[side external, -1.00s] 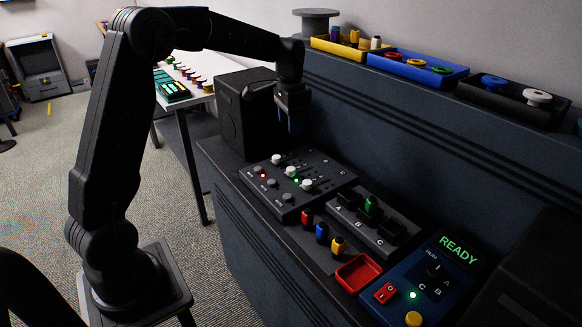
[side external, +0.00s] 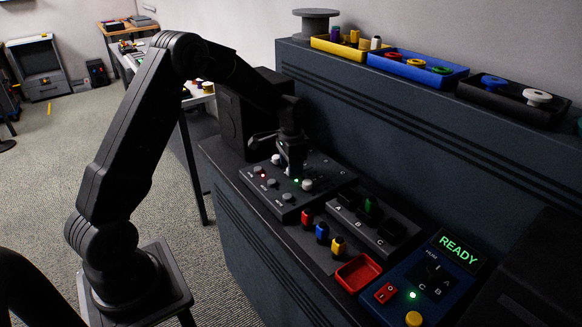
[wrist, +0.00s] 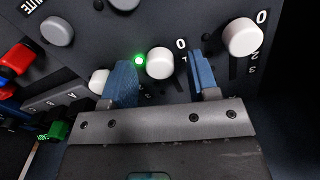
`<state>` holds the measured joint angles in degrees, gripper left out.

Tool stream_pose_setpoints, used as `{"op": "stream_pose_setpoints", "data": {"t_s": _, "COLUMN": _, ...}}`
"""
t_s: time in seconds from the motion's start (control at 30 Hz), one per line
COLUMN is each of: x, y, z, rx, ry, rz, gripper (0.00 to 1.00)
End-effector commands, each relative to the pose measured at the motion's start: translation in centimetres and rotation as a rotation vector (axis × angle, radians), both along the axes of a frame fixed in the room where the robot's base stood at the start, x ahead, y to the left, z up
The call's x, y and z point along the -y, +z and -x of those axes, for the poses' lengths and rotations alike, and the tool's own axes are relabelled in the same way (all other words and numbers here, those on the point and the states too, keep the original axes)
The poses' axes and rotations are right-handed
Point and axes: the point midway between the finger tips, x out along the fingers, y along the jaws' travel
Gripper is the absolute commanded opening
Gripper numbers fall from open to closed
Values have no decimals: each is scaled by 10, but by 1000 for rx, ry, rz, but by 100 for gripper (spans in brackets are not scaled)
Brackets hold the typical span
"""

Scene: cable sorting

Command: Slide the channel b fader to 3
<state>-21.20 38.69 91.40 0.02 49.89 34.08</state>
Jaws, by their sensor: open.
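The mixer panel (side external: 322,172) is dark, with three white fader knobs in a row. In the wrist view the middle fader knob (wrist: 159,63), channel b by its place, stands between my two blue fingertips, near the 0 mark, with a gap on both sides. My gripper (wrist: 161,62) is open and down at the panel; in the side view my gripper (side external: 291,171) hides most of that knob. One outer knob (wrist: 242,37) is clear to the right in the wrist view. The other outer knob (wrist: 99,80) is partly behind the left finger.
A green light (wrist: 139,60) glows beside the middle knob. Grey round knobs (side external: 272,183) line the panel's near side. A socket block (side external: 372,222) with a green plug, coloured plugs (side external: 321,232), a red tray (side external: 357,272) and a blue READY box (side external: 428,279) stand to the right.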

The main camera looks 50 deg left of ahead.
Motion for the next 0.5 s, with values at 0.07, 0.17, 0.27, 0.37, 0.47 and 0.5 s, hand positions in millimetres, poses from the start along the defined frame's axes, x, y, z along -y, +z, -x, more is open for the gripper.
{"op": "stream_pose_setpoints", "data": {"t_s": 0.07, "x": 0, "y": -5, "z": 0, "rx": -1, "ry": 0, "rz": 1, "gripper": 54}}
{"op": "stream_pose_setpoints", "data": {"t_s": 0.17, "x": 0, "y": -7, "z": 0, "rx": -1, "ry": 0, "rz": 1, "gripper": 54}}
{"op": "stream_pose_setpoints", "data": {"t_s": 0.27, "x": 0, "y": -7, "z": 0, "rx": 0, "ry": 0, "rz": 0, "gripper": 54}}
{"op": "stream_pose_setpoints", "data": {"t_s": 0.37, "x": 0, "y": -7, "z": 0, "rx": 0, "ry": 0, "rz": 0, "gripper": 54}}
{"op": "stream_pose_setpoints", "data": {"t_s": 0.47, "x": 0, "y": -6, "z": 0, "rx": 0, "ry": 0, "rz": 0, "gripper": 46}}
{"op": "stream_pose_setpoints", "data": {"t_s": 0.5, "x": 0, "y": -6, "z": 0, "rx": 0, "ry": 0, "rz": 0, "gripper": 42}}
